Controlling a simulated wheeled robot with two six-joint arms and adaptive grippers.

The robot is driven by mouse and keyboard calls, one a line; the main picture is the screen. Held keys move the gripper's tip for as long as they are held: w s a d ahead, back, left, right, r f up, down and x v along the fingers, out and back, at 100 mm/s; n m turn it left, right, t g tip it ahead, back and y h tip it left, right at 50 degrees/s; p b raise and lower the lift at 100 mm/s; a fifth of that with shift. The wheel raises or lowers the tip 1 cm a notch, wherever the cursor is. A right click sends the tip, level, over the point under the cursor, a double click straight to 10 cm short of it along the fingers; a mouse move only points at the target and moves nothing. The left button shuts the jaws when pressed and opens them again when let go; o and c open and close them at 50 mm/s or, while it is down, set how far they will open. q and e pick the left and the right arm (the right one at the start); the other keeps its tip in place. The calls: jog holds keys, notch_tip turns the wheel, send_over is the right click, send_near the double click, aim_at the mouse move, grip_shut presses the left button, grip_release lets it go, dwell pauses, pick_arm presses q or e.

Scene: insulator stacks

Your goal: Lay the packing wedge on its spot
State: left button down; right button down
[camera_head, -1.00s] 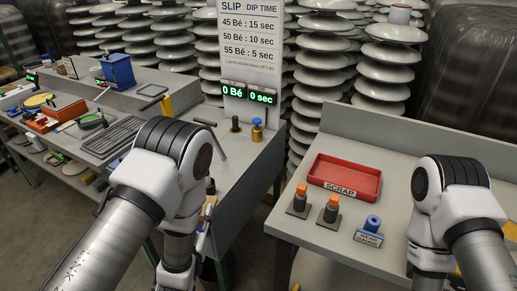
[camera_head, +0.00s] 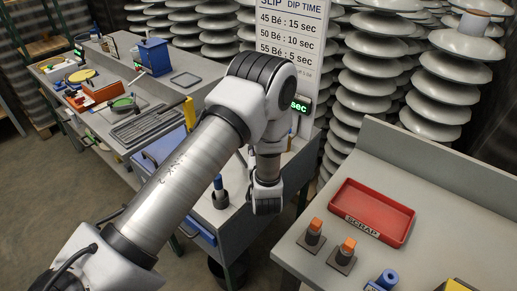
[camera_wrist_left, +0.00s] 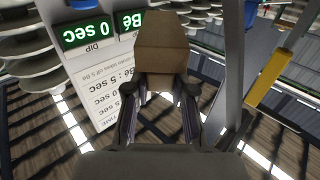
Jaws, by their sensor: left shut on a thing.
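A brown block (camera_wrist_left: 162,42), which I take to be the packing wedge, shows in the left wrist view, held up at the end of my left gripper (camera_wrist_left: 160,92). The gripper's two dark fingers are shut on it, one on each side. In the head view my left arm reaches in from the lower left, over the middle bench. Its fingers and the block are hidden or not distinguishable there. I cannot make out the wedge's spot. My right gripper is out of view.
A red scrap tray (camera_head: 372,212), two orange-topped posts (camera_head: 344,252) and a blue cylinder (camera_head: 388,278) stand on the right bench. The dip-time sign (camera_head: 290,35) rises behind my arm. A blue box (camera_head: 154,57) stands on the left bench. A gap separates the benches.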

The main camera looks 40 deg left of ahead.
pick_arm(q)
jog(key=f, duration=0.9)
jog(key=shift+s+p, duration=0.2)
jog(key=shift+p, duration=0.2)
jog(key=shift+s+r, duration=0.1)
jog(key=shift+f, duration=0.2)
jog(key=c, duration=1)
grip_release()
